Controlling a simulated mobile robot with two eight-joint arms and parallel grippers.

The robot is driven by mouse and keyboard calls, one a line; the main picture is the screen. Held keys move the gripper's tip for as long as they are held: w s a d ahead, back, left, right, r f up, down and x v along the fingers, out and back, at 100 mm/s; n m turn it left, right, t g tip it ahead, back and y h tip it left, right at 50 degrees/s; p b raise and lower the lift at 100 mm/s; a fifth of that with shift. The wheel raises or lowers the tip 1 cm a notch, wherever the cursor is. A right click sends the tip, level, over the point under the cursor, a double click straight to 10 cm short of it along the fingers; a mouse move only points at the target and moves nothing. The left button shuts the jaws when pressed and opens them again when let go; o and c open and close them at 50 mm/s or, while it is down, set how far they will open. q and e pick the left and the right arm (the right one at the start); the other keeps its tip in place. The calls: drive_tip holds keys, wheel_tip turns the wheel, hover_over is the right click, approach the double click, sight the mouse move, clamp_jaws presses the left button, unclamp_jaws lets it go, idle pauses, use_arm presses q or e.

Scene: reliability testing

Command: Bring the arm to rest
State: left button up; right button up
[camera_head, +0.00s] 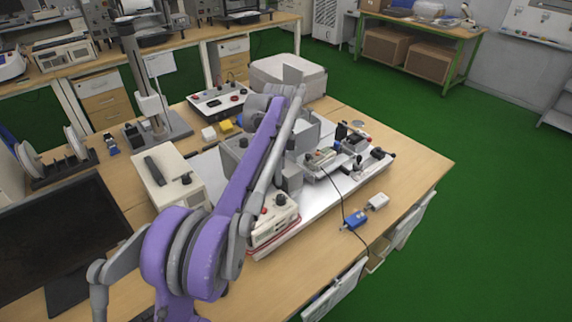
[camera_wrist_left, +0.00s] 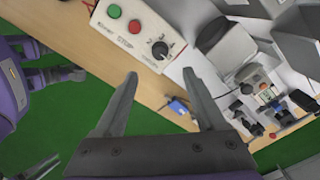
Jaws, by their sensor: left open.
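My left arm (camera_head: 225,205), purple and grey, reaches from the bottom left of the head view up over the test bench. Its gripper's fingers cannot be made out in the head view. In the left wrist view my left gripper (camera_wrist_left: 165,92) is open, its two grey fingers spread with nothing between them. Beyond the fingertips is a cream control box (camera_wrist_left: 138,32) with a red button, a green button and a black knob. My right gripper cannot be made out in either view.
The wooden table (camera_head: 415,165) carries a white platform with test devices (camera_head: 325,160). A blue connector (camera_head: 355,220) lies near the front edge. A monitor (camera_head: 60,235) and a cream box (camera_head: 168,180) stand at left. Green floor (camera_head: 490,215) is clear at right.

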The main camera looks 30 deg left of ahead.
use_arm(q)
drive_tip(key=s+d+r+n+t, duration=0.1)
drive_tip(key=s+d+n+t, duration=0.1)
drive_tip(key=s+d+n, duration=0.35)
drive_tip(key=s+d+f+n+t, duration=0.1)
drive_tip(key=s+d+f+n, duration=0.1)
drive_tip(key=s, duration=0.5)
drive_tip(key=s+d+f+n+t, duration=0.1)
drive_tip(key=s+d+f+n, duration=0.2)
drive_tip(key=s, duration=0.5)
drive_tip(key=s+d+f+n+t, duration=0.1)
drive_tip(key=s+d+f+n, duration=0.2)
drive_tip(key=s+f, duration=0.3)
drive_tip(key=shift+s+d+f, duration=0.15)
drive_tip(key=shift+s+d, duration=0.55)
drive_tip(key=shift+s, duration=0.45)
